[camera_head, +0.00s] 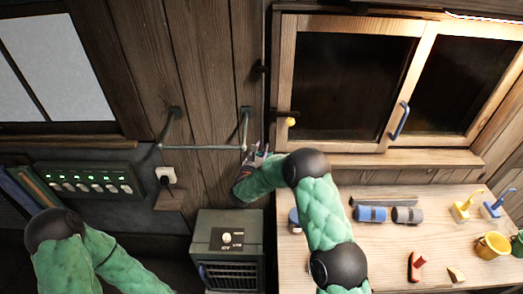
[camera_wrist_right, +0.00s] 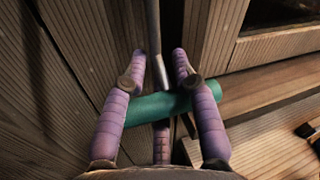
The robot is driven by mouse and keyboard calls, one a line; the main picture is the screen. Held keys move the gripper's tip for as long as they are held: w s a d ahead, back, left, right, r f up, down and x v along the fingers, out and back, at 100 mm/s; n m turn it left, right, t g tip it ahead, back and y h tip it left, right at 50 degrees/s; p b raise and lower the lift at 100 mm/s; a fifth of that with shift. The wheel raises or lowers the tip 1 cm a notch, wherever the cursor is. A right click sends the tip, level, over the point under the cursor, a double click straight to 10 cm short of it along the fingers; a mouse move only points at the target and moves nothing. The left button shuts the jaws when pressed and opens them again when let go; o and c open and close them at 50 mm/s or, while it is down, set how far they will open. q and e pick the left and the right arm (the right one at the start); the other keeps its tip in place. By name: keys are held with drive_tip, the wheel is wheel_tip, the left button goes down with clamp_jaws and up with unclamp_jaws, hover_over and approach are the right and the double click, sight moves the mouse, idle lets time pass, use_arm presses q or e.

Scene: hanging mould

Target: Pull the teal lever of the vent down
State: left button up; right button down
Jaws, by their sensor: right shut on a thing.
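The teal lever's thick round handle (camera_wrist_right: 150,106) lies across between the purple fingers of my right gripper (camera_wrist_right: 162,72) in the right wrist view. A thin grey rod runs up from it. My right gripper (camera_head: 256,156) is shut on this handle, against the plank wall left of the window in the head view. There the gripper hides most of the handle. A thin bracket-like bar (camera_head: 203,148) on the wall ends just beside the gripper. I cannot make out the vent itself. My left arm shows at the lower left, but its gripper is out of view.
A wooden window (camera_head: 340,90) with a yellow knob (camera_head: 291,122) and blue handle (camera_head: 399,121) is to the right. Below it a workbench (camera_head: 340,225) holds rolls, a yellow pot (camera_head: 492,246) and small tools. A green heater-like box (camera_head: 227,245) stands below the gripper.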

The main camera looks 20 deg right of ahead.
wheel_tip(320, 180, down, 5)
drive_tip(key=b, duration=0.3)
drive_tip(key=shift+s+a+r, duration=0.1)
drive_tip(key=shift+s+r, duration=0.05)
drive_tip(key=shift+r, duration=0.05)
drive_tip(key=c, duration=1.2)
unclamp_jaws()
drive_tip(key=shift+f, duration=0.1)
drive_tip(key=shift+a, duration=0.1)
drive_tip(key=v, duration=1.2)
drive_tip(key=shift+r, duration=0.3)
